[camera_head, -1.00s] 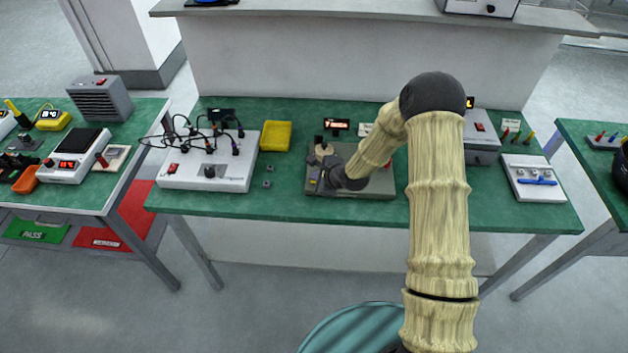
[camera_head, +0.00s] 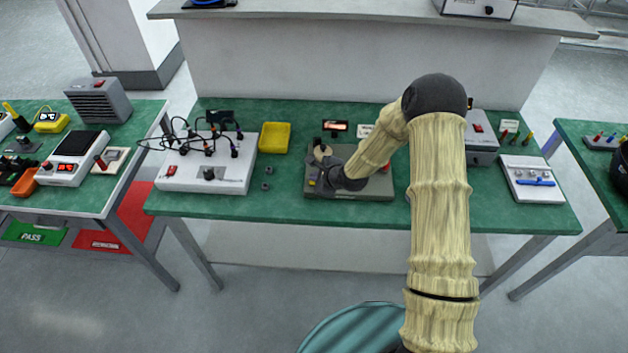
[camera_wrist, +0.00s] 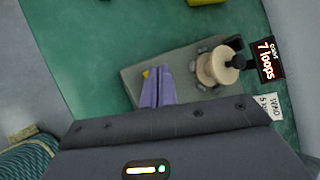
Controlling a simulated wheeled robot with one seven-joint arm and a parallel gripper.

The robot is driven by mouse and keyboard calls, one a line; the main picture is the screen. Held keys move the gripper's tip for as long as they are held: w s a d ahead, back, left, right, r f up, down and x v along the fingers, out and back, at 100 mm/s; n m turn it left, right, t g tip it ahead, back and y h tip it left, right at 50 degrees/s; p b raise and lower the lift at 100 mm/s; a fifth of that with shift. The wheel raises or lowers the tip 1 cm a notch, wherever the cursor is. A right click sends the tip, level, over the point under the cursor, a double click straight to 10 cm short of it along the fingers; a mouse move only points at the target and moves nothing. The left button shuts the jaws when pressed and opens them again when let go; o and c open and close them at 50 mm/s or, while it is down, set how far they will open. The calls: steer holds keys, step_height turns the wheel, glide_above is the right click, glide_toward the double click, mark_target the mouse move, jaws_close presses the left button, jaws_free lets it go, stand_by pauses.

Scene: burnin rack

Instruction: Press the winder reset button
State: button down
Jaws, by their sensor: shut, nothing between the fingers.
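The winder has a grey base plate (camera_head: 372,191) on the middle green table. It also shows in the wrist view (camera_wrist: 192,58), with a pale spool (camera_wrist: 213,68). Its black display (camera_wrist: 268,60) reads "7 loops" and shows at the back in the head view (camera_head: 335,126). A small yellow part, seemingly the reset button (camera_wrist: 146,73), sits near the plate's left edge beside my fingertips. My gripper (camera_wrist: 156,72) is shut and empty, its purple fingers over that edge. I cannot tell whether they touch the yellow part. In the head view my wrist covers part of the winder.
A yellow tray (camera_head: 275,138) and a white box with wired plugs (camera_head: 228,180) stand left of the winder. A white board with a blue tool (camera_head: 532,181) lies at the right. A small white sign stands by the display. The green tabletop in front is mostly clear.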

mark_target(313, 184)
steer(key=shift+s+a+f, duration=0.1)
steer(key=shift+s+a, duration=0.15)
steer(key=shift+a, duration=0.2)
steer(key=shift+w+a+r+p, duration=0.1)
steer(key=shift+r+p, duration=0.35)
steer(key=shift+r, duration=0.05)
steer(key=shift+w+a+r+p, duration=0.1)
steer(key=shift+r+p, duration=0.35)
steer(key=shift+r, duration=0.05)
steer(key=shift+d+r+p, duration=0.25)
steer(key=shift+r+p, duration=0.3)
steer(key=shift+r, duration=0.25)
steer(key=shift+w+r+p, duration=0.1)
steer(key=shift+r+p, duration=0.45)
steer(key=shift+r, duration=0.2)
steer(key=shift+d, duration=0.1)
